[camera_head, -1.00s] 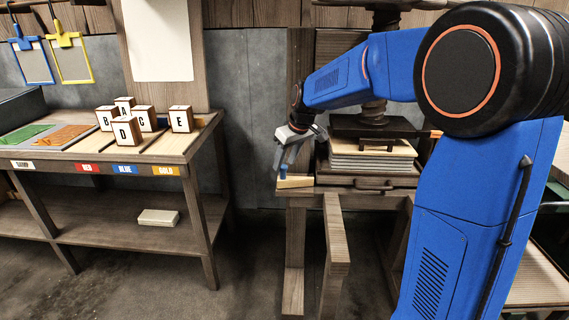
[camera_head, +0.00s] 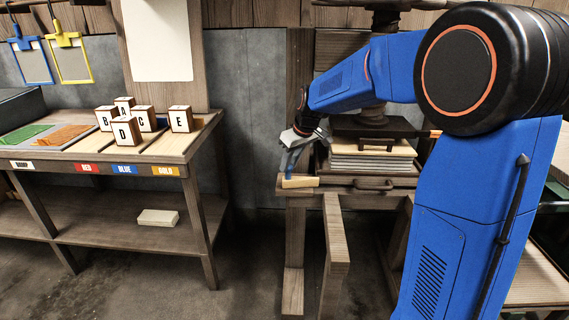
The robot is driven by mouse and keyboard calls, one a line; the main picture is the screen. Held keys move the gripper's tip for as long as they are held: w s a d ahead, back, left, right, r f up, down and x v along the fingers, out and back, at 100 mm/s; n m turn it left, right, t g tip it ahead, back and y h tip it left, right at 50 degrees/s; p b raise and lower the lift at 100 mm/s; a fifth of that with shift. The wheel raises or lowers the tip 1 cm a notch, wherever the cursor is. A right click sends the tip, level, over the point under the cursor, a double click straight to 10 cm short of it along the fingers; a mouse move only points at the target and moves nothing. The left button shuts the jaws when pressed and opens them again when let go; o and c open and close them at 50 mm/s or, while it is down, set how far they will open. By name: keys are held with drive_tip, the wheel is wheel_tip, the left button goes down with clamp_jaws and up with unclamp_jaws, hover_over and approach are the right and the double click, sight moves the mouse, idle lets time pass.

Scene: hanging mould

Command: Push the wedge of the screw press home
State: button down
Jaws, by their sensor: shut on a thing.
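The wedge (camera_head: 300,182) is a pale wooden piece at the front left corner of the screw press. My gripper (camera_head: 289,172) is at the wedge, pointing down, and looks shut on it or on a blue part at its left end; the fingertips are small in this view. The screw press (camera_head: 372,126) has a dark plate above a stack of pale boards (camera_head: 371,160). Below the stack is a drawer-like front with a dark handle (camera_head: 372,185). My arm hides much of the press's upper part, and how far the wedge sits in is hard to tell.
A wooden bench (camera_head: 150,156) with lettered blocks (camera_head: 127,131) and coloured label strips stands at the left. A pale block (camera_head: 158,217) lies on its lower shelf. Two framed screens, blue (camera_head: 35,63) and yellow (camera_head: 73,61), hang at upper left. Floor is free between bench and press.

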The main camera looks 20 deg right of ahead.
sight(305, 180)
drive_tip(key=d, duration=0.1)
drive_tip(key=s+d, duration=0.1)
drive_tip(key=d, duration=0.2)
drive_tip(key=shift+s+d, duration=0.25)
drive_tip(key=shift+d, duration=0.1)
drive_tip(key=c, duration=1.4)
unclamp_jaws()
drive_tip(key=shift+d, duration=0.15)
drive_tip(key=shift+c, duration=0.2)
drive_tip(key=v, duration=1.7)
drive_tip(key=shift+r, duration=0.2)
drive_tip(key=shift+s, duration=0.1)
drive_tip(key=s+f+m, duration=0.1)
drive_tip(key=s+f, duration=0.4)
drive_tip(key=s, duration=0.6)
drive_tip(key=s+a+f+m+h, duration=0.1)
drive_tip(key=s+f+m, duration=0.1)
drive_tip(key=s+f, duration=0.4)
drive_tip(key=s+a+f+m+h, duration=0.1)
drive_tip(key=s+f, duration=0.4)
drive_tip(key=s, duration=1.1)
drive_tip(key=shift+s+f+m+t, duration=0.4)
drive_tip(key=shift+m, duration=0.3)
